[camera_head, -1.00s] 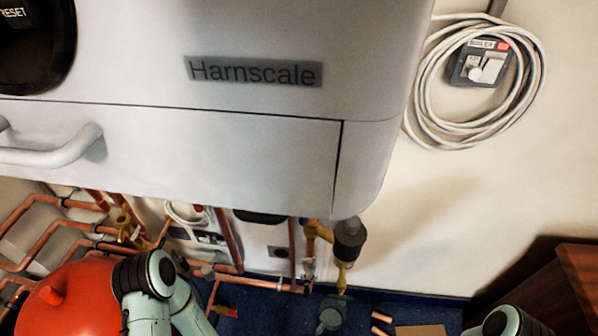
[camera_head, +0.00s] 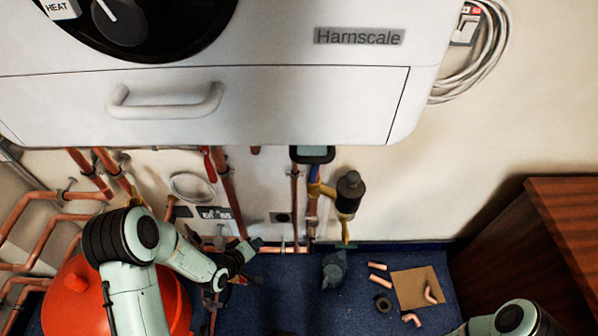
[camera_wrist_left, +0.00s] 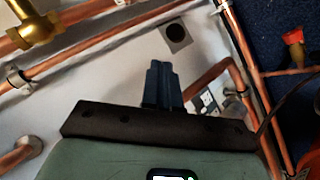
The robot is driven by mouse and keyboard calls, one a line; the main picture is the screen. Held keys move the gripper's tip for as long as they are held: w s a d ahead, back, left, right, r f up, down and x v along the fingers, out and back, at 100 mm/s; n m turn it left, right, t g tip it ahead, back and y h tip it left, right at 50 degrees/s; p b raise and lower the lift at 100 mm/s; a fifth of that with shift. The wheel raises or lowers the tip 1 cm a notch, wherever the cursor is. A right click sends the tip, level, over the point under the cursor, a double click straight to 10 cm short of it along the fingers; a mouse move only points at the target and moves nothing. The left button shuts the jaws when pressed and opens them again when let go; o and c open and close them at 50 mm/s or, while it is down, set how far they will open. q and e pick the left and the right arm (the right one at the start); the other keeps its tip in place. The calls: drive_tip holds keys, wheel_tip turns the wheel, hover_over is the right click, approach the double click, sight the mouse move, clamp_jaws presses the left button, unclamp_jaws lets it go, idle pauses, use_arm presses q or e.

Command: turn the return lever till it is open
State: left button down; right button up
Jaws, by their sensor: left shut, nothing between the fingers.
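Under the boiler, a red lever (camera_head: 209,165) sits by a copper pipe, and a blue handle (camera_head: 319,187) sits on a brass valve farther right. I cannot tell from markings which is the return lever. My left gripper (camera_head: 252,246) is below and between them, apart from both, near the floor-level pipes. In the left wrist view its dark fingers (camera_wrist_left: 163,85) are together and empty, in front of the pale wall. A brass fitting (camera_wrist_left: 36,28) and a small red-handled valve (camera_wrist_left: 293,38) also show there. My right gripper is out of view.
The white boiler (camera_head: 240,100) overhangs the pipes. Copper pipes (camera_head: 40,200) crowd the left, and a red vessel (camera_head: 75,285) stands behind my left arm. A brown cabinet (camera_head: 570,230) stands right. Cardboard (camera_head: 412,288) and pipe offcuts lie on the blue floor.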

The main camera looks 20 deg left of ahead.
sight(311, 175)
use_arm(q)
wheel_tip(311, 175, up, 28)
drive_tip(key=w+t+h+p, duration=0.2)
drive_tip(key=t+h+p, duration=0.15)
drive_tip(key=h, duration=0.45)
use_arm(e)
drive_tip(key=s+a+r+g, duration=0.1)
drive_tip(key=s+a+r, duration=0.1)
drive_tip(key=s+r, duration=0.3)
use_arm(q)
drive_tip(key=w+d+f+b, duration=0.2)
drive_tip(key=w+d+b, duration=0.2)
drive_tip(key=w+d, duration=0.4)
drive_tip(key=shift+d+m+g, duration=0.35)
drive_tip(key=shift+d+m, duration=0.05)
drive_tip(key=shift+d, duration=0.8)
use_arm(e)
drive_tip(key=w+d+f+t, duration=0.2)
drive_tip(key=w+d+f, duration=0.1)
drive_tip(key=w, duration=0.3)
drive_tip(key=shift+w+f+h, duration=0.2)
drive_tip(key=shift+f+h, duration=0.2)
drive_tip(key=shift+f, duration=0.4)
use_arm(q)
drive_tip(key=shift+f, duration=0.1)
